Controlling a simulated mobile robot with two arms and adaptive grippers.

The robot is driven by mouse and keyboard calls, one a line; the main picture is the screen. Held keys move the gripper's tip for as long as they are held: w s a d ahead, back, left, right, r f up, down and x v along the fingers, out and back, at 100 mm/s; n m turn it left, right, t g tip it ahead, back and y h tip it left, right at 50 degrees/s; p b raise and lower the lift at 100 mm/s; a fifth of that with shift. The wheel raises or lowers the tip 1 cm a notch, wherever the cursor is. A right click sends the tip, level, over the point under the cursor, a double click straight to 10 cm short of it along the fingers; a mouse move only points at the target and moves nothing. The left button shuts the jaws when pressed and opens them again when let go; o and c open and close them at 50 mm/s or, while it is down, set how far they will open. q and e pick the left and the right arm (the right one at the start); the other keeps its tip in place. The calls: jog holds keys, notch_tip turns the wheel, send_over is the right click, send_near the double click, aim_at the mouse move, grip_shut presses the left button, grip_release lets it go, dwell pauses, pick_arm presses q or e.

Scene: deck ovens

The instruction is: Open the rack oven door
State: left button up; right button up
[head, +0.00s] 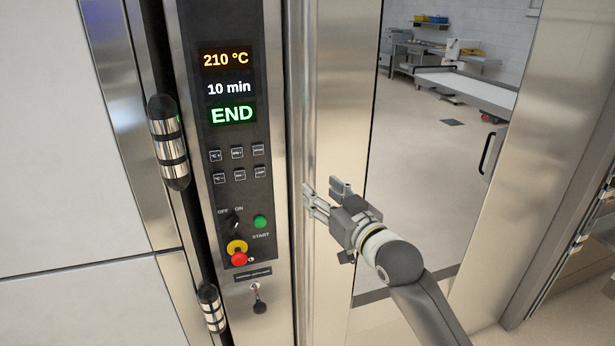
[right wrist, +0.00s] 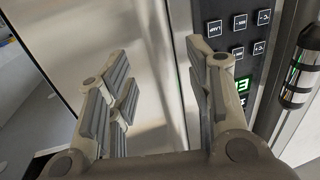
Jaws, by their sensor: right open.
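The rack oven's tall steel front (head: 338,90) fills the middle of the head view, with a large glass pane (head: 430,150) to its right. A dark bar handle (head: 491,150) shows near the pane's right edge, apart from my gripper. My right gripper (head: 322,194) is open beside the steel front, just right of the control panel (head: 240,180). In the right wrist view my open fingers (right wrist: 155,75) point toward the bare steel (right wrist: 150,50), with nothing seen between them. I cannot tell whether they touch it. My left gripper is out of view.
The panel display (head: 229,86) reads 210 °C, 10 min and END. Below it are buttons and a red knob (head: 239,258). Chrome cylindrical fittings (head: 168,142) stick out left of the panel. A steel frame (head: 560,170) stands at the right; open floor shows through or in the pane.

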aim_at(313, 184)
jog(key=p+x, duration=0.1)
jog(key=x, duration=0.4)
jog(key=shift+w+a, duration=0.15)
jog(key=shift+w+a+p, duration=0.25)
jog(key=shift+w+p, duration=0.1)
jog(key=shift+w, duration=0.05)
grip_shut()
